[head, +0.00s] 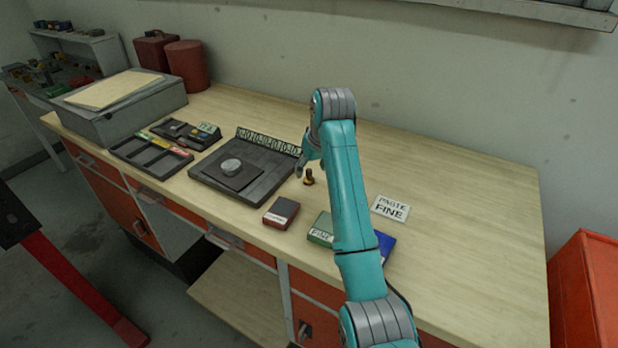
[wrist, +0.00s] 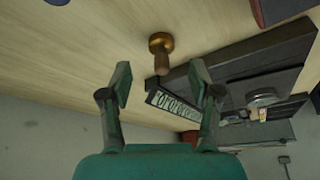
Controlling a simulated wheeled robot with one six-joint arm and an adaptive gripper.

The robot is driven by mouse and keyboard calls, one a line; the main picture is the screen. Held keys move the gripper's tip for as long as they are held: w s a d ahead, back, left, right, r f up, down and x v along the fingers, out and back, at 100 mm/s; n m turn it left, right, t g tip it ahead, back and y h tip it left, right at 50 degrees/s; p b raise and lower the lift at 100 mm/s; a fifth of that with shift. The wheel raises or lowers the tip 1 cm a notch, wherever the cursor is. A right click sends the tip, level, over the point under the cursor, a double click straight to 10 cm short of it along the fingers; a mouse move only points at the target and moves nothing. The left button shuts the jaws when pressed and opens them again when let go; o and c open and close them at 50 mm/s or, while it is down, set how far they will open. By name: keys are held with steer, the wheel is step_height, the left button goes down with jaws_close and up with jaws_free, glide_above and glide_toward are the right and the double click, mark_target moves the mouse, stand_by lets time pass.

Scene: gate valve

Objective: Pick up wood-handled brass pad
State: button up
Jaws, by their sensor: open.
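The wood-handled brass pad (head: 309,177) stands on the bench top, just right of the dark plate fixture. In the wrist view the pad (wrist: 161,43) shows a round brass base and a brown wooden handle pointing toward my gripper. My gripper (wrist: 161,82) is open and empty, with its two fingers apart on either side of the line to the handle. The handle's end lies near the gap between the fingertips, but I cannot tell whether it is between them. In the head view my gripper (head: 303,167) is close to the pad, partly hidden by my arm.
The dark fixture (head: 270,181) with a round metal disc and a numbered strip is left of the pad. A dark red box (head: 281,213), a green box (head: 321,230) and a blue box (head: 385,245) lie nearer the front edge. A "PASTE FINE" card (head: 390,208) lies right.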

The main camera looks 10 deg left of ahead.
mark_target(310, 170)
steer(key=shift+x, duration=1.9)
jaws_close()
step_height(310, 170, up, 10)
steer(key=shift+r, duration=0.1)
steer(key=c, duration=0.8)
jaws_free()
steer(key=c, duration=0.3)
steer(key=shift+s, duration=0.15)
